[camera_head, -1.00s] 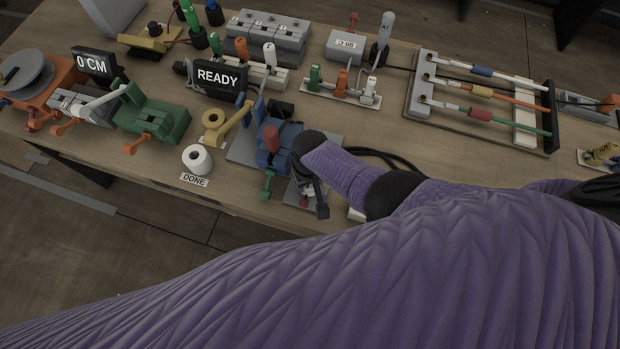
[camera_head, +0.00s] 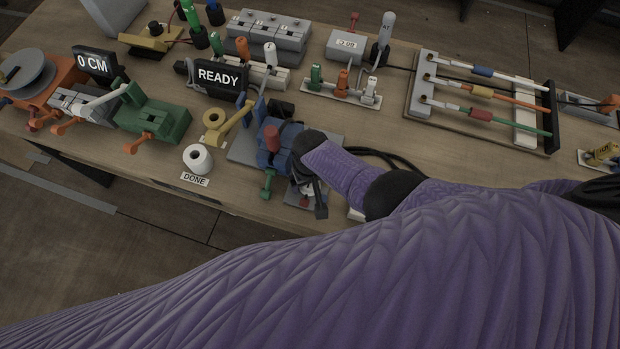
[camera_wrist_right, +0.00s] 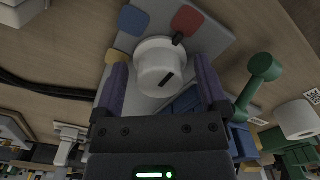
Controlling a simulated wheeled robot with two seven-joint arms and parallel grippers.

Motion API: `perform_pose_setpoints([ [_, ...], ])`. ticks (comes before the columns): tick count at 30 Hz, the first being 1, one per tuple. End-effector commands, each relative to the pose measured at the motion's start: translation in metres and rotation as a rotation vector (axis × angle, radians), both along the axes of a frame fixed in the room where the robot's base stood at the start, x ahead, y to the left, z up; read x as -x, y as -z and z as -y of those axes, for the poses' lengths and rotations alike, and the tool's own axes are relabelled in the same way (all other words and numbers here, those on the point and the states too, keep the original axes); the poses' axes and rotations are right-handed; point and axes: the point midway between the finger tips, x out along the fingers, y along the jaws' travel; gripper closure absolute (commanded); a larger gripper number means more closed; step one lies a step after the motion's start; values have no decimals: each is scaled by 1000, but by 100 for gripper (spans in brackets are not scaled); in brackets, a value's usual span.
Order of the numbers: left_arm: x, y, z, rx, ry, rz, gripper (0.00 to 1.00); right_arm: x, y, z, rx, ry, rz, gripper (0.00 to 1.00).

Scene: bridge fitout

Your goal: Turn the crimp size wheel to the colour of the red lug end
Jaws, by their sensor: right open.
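The white size wheel (camera_wrist_right: 158,66) is a round knob on a grey plate, seen in the right wrist view. Its black pointer (camera_wrist_right: 178,38) points at the red patch (camera_wrist_right: 187,20). A blue patch (camera_wrist_right: 133,19) and a yellow patch (camera_wrist_right: 116,57) lie to the left. My right gripper (camera_wrist_right: 161,72) is open, with one purple finger on each side of the wheel; I cannot tell if they touch it. In the head view my right gripper (camera_head: 309,190) reaches down over the plate. The red lug end (camera_head: 480,114) is on the green cable in the rack. My left gripper is out of view.
The blue crimp machine (camera_head: 275,145) with a green lever stands beside my right gripper. A READY display (camera_head: 219,76), a yellow stand (camera_head: 230,127) and a white roll (camera_head: 197,158) are to its left. Black cables (camera_head: 372,155) run behind my arm.

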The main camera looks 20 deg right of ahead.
Motion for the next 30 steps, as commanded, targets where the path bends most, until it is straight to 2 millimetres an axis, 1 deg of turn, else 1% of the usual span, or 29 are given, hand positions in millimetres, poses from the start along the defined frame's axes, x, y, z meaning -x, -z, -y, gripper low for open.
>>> perform_pose_setpoints([
  [2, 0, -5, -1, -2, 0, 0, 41, 0, -6, 0, 0, 0, 0, 7],
  [5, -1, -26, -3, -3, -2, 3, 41, 0, -30, 0, 0, 0, 1, 7],
  [6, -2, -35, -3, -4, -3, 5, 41, 0, -42, 0, 0, 0, 1, 7],
  [9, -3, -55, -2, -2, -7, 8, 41, 0, -69, 0, -1, 0, 2, 7],
  [13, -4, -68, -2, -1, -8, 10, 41, 0, -92, 0, -1, 0, 2, 7],
  [15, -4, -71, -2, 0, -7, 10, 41, 0, -98, 0, 0, 0, 1, 7],
  [17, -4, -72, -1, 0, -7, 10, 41, 0, -100, 0, 0, 0, 0, 7],
  [30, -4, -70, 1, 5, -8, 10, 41, 0, -99, 0, 0, 0, 0, 7],
])
